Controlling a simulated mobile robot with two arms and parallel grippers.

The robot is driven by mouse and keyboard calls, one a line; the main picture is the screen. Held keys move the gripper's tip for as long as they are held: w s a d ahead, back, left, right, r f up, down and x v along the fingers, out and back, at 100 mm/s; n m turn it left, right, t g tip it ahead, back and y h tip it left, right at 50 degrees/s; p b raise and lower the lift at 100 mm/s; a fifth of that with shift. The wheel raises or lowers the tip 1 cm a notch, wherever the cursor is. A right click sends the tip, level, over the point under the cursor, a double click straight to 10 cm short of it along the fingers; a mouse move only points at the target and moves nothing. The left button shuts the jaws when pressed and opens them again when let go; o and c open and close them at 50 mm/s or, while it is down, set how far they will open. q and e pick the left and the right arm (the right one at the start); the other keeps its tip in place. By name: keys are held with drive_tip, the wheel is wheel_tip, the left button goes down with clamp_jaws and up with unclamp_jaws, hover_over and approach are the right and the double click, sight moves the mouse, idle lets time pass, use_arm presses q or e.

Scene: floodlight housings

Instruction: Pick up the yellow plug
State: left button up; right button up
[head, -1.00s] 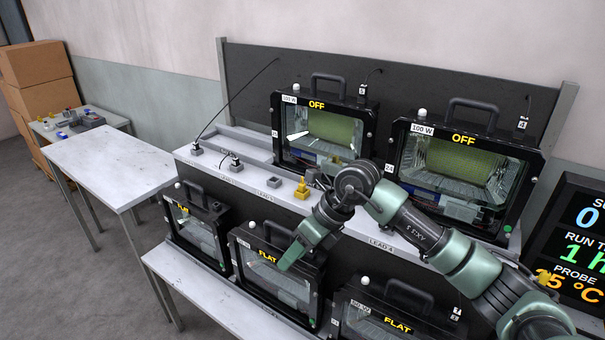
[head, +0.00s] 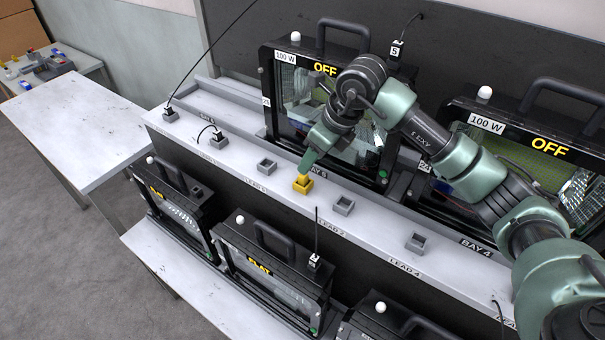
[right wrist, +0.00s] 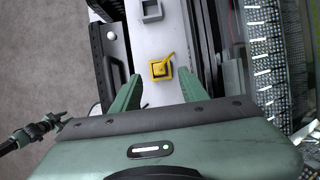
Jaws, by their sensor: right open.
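The yellow plug (head: 303,180) sits in a square yellow holder on the grey ledge in the head view. My right gripper (head: 309,162) is right above it, pointing down, and hides part of its top. In the right wrist view the plug (right wrist: 166,61) shows with its square base, just ahead of and between the two green fingertips. My right gripper (right wrist: 159,84) is open there, a finger on each side, with nothing between them that I can see held. I cannot tell exactly how high the fingertips are above the plug.
Empty grey sockets (head: 344,205) line the ledge (head: 240,170) on both sides of the plug. Floodlight housings stand behind it (head: 283,100) and below it (head: 262,262). Black plugs with cables (head: 219,137) are at the left. A white table (head: 85,125) stands clear at far left.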

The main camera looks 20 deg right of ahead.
sight(303, 181)
drive_tip(key=x, duration=0.2)
drive_tip(key=shift+a+f+b, duration=0.15)
drive_tip(key=shift+f+b, duration=0.2)
drive_tip(key=shift+f, duration=0.05)
drive_tip(key=x, duration=0.1)
drive_tip(key=b+x, duration=0.1)
drive_tip(key=x, duration=0.1)
drive_tip(key=shift+w+a+f, duration=0.15)
drive_tip(key=shift+w, duration=0.2)
drive_tip(key=shift+c, duration=1.2)
drive_tip(key=c, duration=0.5)
use_arm(q)
drive_tip(key=shift+s+d+f, duration=0.1)
drive_tip(key=shift+s+f, duration=0.1)
drive_tip(key=shift+f, duration=0.4)
drive_tip(key=shift+s+f, duration=0.2)
drive_tip(key=shift+f, duration=0.4)
use_arm(e)
clamp_jaws()
